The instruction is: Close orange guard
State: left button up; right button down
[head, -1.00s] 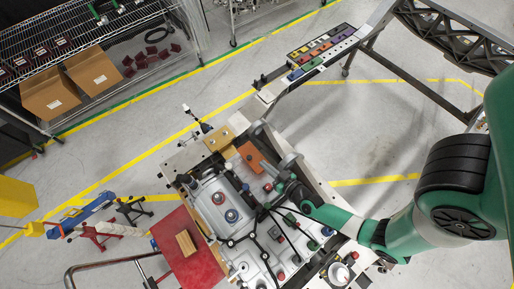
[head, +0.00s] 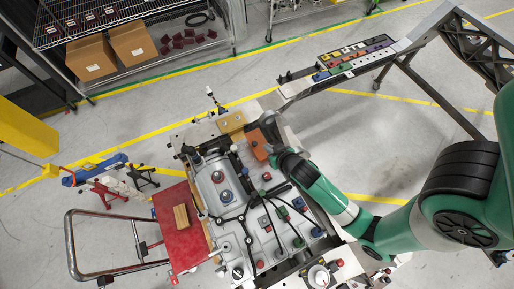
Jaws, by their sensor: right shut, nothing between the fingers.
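The orange guard (head: 256,146) is a small flat orange-brown panel at the upper end of the grey metal chassis fixture (head: 222,190). My right gripper (head: 269,125) is shut and empty. It lies just to the right of the guard's upper edge, seen from above and partly dark against the fixture. Whether it touches the guard I cannot tell. The guard's hinge and its exact tilt are not clear. My left gripper is not in view.
A tan block (head: 231,122) sits just beyond the guard. Cables and several coloured knobs cover the fixture. A red board (head: 181,238) with a wooden block (head: 181,217) is at its left. A rail with coloured blocks (head: 355,58) extends to the upper right. Open floor lies beyond.

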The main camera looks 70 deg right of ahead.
jog(key=b, duration=0.2)
send_over(257, 149)
jog(key=f, duration=0.6)
jog(key=shift+s+a+f, duration=0.25)
jog(key=shift+s, duration=0.1)
jog(key=f, duration=0.3)
jog(key=shift+w+d+f+b, duration=0.1)
jog(key=shift+w+f+b, duration=0.15)
jog(key=shift+f+b, duration=0.1)
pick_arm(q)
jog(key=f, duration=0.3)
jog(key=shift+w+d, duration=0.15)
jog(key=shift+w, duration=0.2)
pick_arm(e)
jog(key=shift+f, duration=0.35)
